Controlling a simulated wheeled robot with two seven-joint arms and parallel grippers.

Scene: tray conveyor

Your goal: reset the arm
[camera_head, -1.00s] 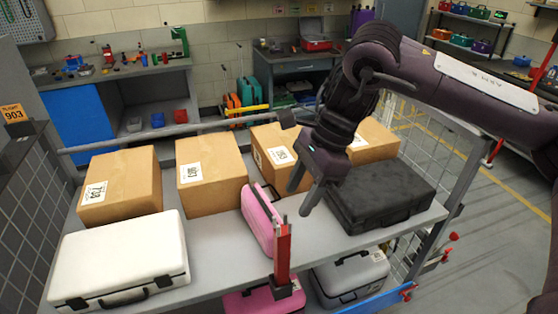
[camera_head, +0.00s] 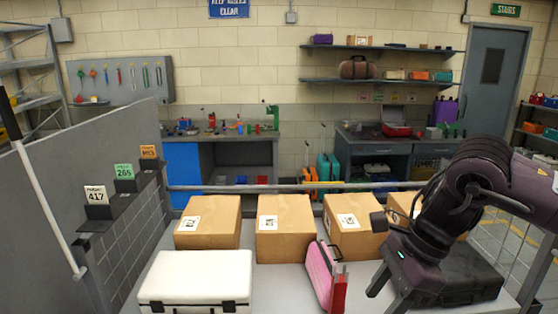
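My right gripper (camera_head: 386,300) hangs low at the right of the head view, its arm coming in from the right edge. Its two fingers point down, spread apart, with nothing visible between them. It is right of the pink case (camera_head: 320,275), apart from it in the picture, and in front of the left part of the black case (camera_head: 468,280). The arm hides part of the black case and of the rightmost cardboard box (camera_head: 401,203). My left gripper is not in view.
A white case (camera_head: 196,278) lies front left on the grey table (camera_head: 277,285). Cardboard boxes (camera_head: 208,222) line its back, before a metal rail (camera_head: 270,187). A red upright piece (camera_head: 340,288) stands beside the pink case. A grey partition (camera_head: 85,175) borders the left.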

